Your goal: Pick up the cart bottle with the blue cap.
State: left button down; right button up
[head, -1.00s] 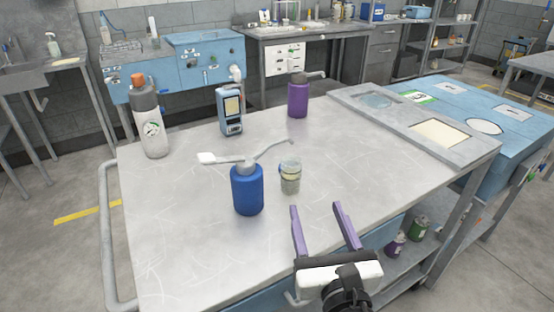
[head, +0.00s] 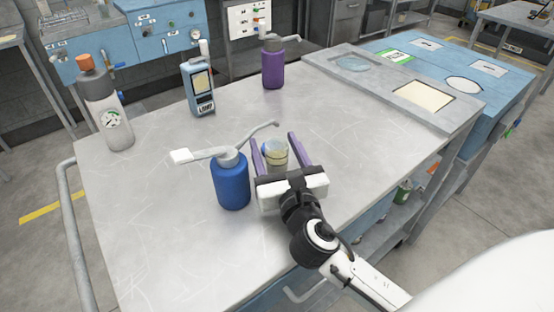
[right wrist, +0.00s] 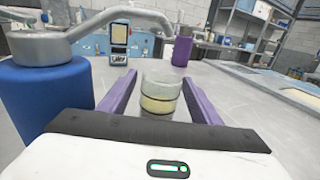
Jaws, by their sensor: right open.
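A small translucent jar (head: 276,153) with yellowish contents stands upright on the cart top. A bit of blue shows at its upper edge in the head view; I cannot tell whether this is a cap. My right gripper (head: 273,146) is open, with its purple fingers on either side of the jar. The right wrist view shows the jar (right wrist: 160,93) between the fingers, with gaps at both sides. A blue pump bottle (head: 231,183) with a grey head stands just left of the gripper. My left gripper is not in view.
The blue pump bottle's spout (right wrist: 115,20) reaches over toward the jar. A purple pump bottle (head: 273,66), a blue handheld meter (head: 200,88) and a white bottle with an orange cap (head: 107,115) stand farther back. The cart's front left is clear.

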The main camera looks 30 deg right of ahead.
jog(key=shift+x, duration=1.1)
jog(key=c, duration=1.3)
